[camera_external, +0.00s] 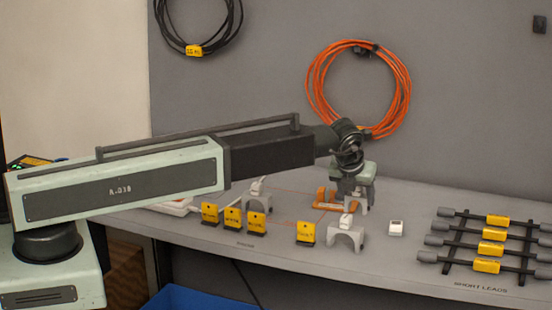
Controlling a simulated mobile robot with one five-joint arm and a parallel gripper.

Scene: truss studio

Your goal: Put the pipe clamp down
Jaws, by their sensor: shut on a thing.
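The orange pipe clamp (323,198) is at my gripper (352,198), over the back part of the grey bench. My gripper points down and is shut on the clamp. The gripper's body and fingers hide part of the clamp. I cannot tell whether the clamp touches the bench top.
Several yellow tags (256,223) stand left and front of the gripper. A grey arch-shaped stand (346,238) is just in front, and a small white block (396,228) is to the right. A black rack (488,246) with yellow-labelled leads fills the right side. An orange cable coil (313,88) hangs behind.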

